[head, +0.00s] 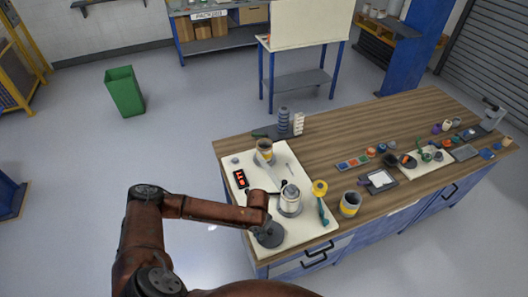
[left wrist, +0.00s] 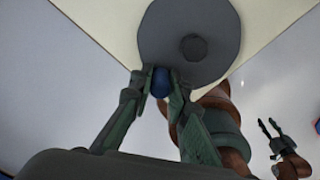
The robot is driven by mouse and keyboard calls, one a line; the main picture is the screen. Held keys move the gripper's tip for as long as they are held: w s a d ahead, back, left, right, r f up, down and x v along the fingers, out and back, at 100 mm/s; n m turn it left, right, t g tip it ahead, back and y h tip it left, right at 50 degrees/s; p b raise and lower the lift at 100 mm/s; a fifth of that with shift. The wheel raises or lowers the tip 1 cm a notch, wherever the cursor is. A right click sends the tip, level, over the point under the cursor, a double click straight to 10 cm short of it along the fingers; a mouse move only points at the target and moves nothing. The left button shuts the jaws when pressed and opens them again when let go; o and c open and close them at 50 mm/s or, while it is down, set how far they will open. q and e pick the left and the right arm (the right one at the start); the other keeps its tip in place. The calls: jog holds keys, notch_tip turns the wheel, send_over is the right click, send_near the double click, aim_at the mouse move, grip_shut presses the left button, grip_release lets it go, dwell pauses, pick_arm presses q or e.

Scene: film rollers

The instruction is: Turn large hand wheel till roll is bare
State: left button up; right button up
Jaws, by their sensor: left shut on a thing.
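The large hand wheel (head: 270,236) is a dark grey disc at the front of the cream machine plate (head: 303,232). In the left wrist view the wheel (left wrist: 215,55) fills the top, with a blue knob (left wrist: 161,82) near its rim. My left gripper (left wrist: 159,88) is shut on this knob, one finger on each side. In the head view my arm partly hides the gripper and wheel. A whitish roll (head: 290,198) stands upright on the plate, and a grey roll with a yellow band (head: 264,149) stands behind it. My right gripper (left wrist: 266,124) shows apart from the wheel, its fingers spread and empty.
A red display (head: 240,179) sits on the plate's left. A yellow spool (head: 320,187) and a yellow-banded cup (head: 350,204) stand to the right. Small coloured parts and trays cover the bench's right side. A green bin (head: 124,91) stands on open floor.

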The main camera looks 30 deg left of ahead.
aim_at(266, 243)
pick_arm(q)
jog(key=shift+s+d, duration=0.15)
jog(key=shift+d, duration=0.2)
jog(key=shift+s+d+p, duration=0.35)
jog(key=shift+d+p, duration=0.15)
jog(key=shift+d, duration=0.3)
pick_arm(e)
jog(key=shift+s+d+r, duration=0.4)
jog(key=shift+s+r, duration=0.05)
jog(key=shift+r, duration=0.15)
pick_arm(q)
jog(key=shift+w+d+p, duration=0.1)
jog(key=shift+d+p, duration=0.2)
jog(key=shift+d, duration=0.55)
jog(key=o, duration=0.6)
jog(key=shift+w, duration=0.1)
jog(key=o, duration=0.7)
jog(key=shift+a, duration=0.1)
jog(key=shift+c, duration=0.2)
jog(key=o, duration=0.4)
pick_arm(e)
jog(key=shift+w+a+r, duration=0.15)
jog(key=shift+a, duration=0.25)
